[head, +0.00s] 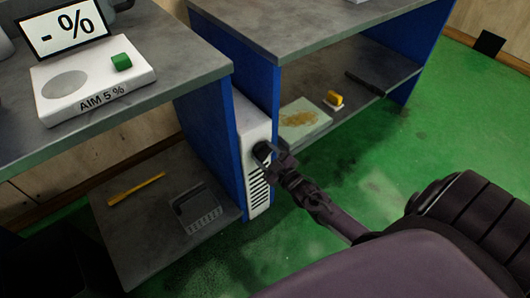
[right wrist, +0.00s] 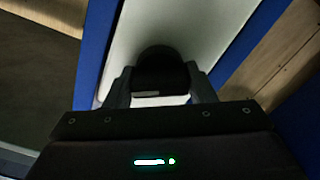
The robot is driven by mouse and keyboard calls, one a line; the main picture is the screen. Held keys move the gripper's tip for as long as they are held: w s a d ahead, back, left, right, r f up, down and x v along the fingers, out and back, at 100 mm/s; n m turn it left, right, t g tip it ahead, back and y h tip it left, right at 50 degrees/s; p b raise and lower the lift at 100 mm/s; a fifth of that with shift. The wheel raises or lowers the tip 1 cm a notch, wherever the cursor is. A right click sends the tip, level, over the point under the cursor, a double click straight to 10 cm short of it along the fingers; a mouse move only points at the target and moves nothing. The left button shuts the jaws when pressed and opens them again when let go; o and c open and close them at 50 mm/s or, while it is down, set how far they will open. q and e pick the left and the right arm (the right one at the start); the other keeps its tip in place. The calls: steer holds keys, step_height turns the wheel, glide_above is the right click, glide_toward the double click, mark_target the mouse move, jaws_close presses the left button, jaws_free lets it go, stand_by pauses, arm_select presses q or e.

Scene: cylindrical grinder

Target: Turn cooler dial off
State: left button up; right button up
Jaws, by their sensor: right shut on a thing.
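The cooler (head: 257,130) is a narrow white box with dark vent slots, standing between two blue panels under the bench. Its dark round dial (head: 262,151) is on the front face, partly hidden by my gripper. My right gripper (head: 271,157) is at the dial, shut on it. In the right wrist view the black dial (right wrist: 160,72) sits between the two fingers of the right gripper (right wrist: 161,90), with the white cooler front (right wrist: 190,30) behind it. A small light mark shows on the dial's lower edge. My left gripper is not in view.
Blue panels (head: 225,150) flank the cooler closely. A white device with a green block (head: 121,62) and a percent display (head: 65,28) stands on the left bench. Lower shelves hold a yellow stick (head: 136,188), a grey dustpan-like item (head: 196,208) and a stained pad (head: 303,120). Green floor is open at right.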

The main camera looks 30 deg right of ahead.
steer(key=n, duration=0.5)
steer(key=shift+n+p, duration=0.3)
steer(key=shift+p, duration=0.1)
steer(key=n, duration=0.2)
steer(key=shift+n, duration=0.3)
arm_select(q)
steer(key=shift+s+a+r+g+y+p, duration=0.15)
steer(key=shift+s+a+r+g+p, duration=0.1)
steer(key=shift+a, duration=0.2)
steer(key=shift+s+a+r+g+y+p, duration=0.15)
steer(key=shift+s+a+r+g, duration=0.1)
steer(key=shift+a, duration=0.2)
arm_select(e)
steer(key=shift+n, duration=1.8)
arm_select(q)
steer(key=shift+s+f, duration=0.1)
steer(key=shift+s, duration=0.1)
arm_select(e)
steer(key=o, duration=0.9)
steer(key=shift+o, duration=0.2)
